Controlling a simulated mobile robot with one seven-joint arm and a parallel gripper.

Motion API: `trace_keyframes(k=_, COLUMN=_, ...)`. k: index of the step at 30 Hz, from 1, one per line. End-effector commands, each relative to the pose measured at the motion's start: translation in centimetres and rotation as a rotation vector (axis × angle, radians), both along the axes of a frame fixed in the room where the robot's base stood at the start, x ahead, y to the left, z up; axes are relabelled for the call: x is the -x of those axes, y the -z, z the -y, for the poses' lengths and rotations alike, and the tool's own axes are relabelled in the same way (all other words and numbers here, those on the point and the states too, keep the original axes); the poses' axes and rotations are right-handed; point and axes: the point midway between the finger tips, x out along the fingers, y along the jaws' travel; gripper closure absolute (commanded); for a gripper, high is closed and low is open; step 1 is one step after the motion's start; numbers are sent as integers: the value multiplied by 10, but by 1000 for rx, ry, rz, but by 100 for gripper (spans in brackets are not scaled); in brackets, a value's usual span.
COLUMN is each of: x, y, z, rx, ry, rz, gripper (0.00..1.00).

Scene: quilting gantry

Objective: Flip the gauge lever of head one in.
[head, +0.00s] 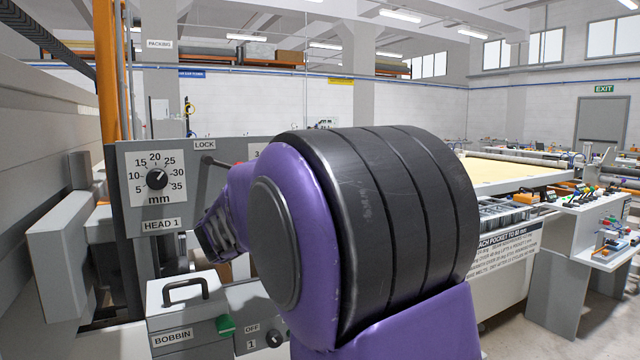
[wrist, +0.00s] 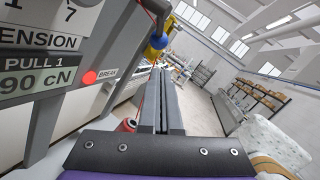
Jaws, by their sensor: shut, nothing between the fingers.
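The grey head one panel (head: 110,170) is at the left of the head view, marked HEAD 1, with a dial (head: 157,179) scaled in mm. Under a LOCK label, a dark rod with a round end (head: 208,160) runs right until my purple and black arm hides it. I cannot tell whether this is the gauge lever; no part is clearly marked as that lever. My gripper (wrist: 162,72) shows in the wrist view with its two dark fingers together and nothing between them.
In the wrist view, a TENSION panel (wrist: 40,70) with a red BREAK light (wrist: 89,77) is left of the fingers. A yellow and blue part (wrist: 155,47) is near their tips.

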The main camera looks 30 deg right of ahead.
Motion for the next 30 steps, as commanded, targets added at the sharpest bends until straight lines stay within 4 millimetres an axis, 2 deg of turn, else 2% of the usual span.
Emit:
trace_keyframes(k=1, x=5, y=0, z=-16, rx=0, ry=-10, rz=1, gripper=100)
trace_keyframes(k=6, x=21, y=4, z=-49, rx=-1, ry=-7, rz=1, gripper=100)
trace_keyframes(k=12, x=33, y=8, z=-72, rx=0, ry=-5, rz=2, gripper=100)
trace_keyframes(k=26, x=36, y=9, z=-78, rx=-1, ry=-3, rz=0, gripper=100)
trace_keyframes(k=30, x=28, y=20, z=-76, rx=-9, ry=-30, rz=-30, gripper=100)
